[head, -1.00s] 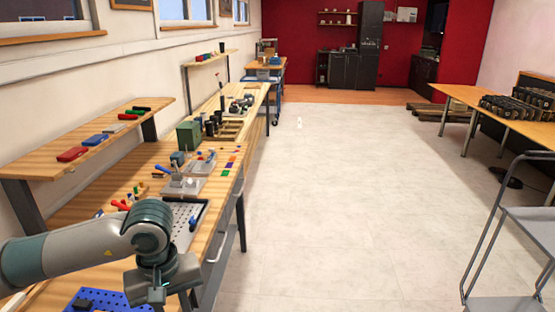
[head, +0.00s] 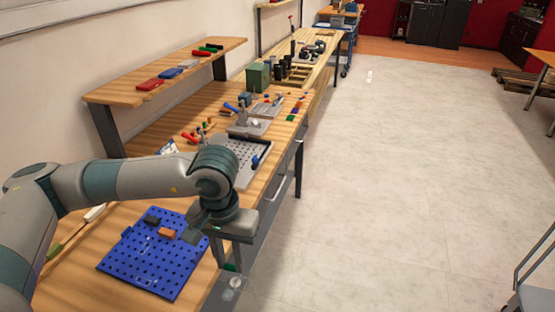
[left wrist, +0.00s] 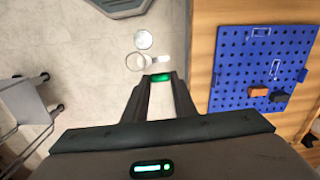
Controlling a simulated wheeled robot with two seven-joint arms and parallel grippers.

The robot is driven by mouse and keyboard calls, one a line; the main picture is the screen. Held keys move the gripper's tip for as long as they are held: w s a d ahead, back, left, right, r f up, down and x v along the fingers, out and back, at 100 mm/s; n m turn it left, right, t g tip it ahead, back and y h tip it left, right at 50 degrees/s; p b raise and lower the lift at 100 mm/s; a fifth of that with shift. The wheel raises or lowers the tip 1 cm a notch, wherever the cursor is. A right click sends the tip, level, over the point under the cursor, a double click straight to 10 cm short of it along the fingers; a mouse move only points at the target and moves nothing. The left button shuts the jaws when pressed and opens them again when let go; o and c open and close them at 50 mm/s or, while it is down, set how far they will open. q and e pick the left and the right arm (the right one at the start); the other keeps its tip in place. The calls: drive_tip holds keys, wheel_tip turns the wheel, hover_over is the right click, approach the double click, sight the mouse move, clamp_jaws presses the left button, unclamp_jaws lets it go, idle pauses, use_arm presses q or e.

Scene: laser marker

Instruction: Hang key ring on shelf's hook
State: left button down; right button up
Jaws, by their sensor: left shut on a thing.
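My left gripper (head: 232,262) is past the bench's front edge, above the floor, with its fingers pointing down. It is shut on a small green part of what looks like the key ring (head: 236,282); pale round parts hang below the fingertips. In the left wrist view, the green part (left wrist: 161,77) is between the fingertips, with a thin ring (left wrist: 137,62) and a pale disc beyond. The wooden shelf (head: 190,68) stands over the bench at the upper left, away from the gripper. I cannot make out a hook on it. My right gripper is not in view.
A blue perforated board (head: 150,270) with small blocks lies on the bench beside the gripper. A grey perforated plate (head: 240,150), a green box (head: 258,76) and tools stand further along. A grey cart (head: 535,285) is at the lower right. The floor between is clear.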

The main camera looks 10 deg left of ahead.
use_arm(q)
drive_tip(key=s+f, duration=0.4)
drive_tip(key=f, duration=1)
drive_tip(key=shift+w, duration=0.1)
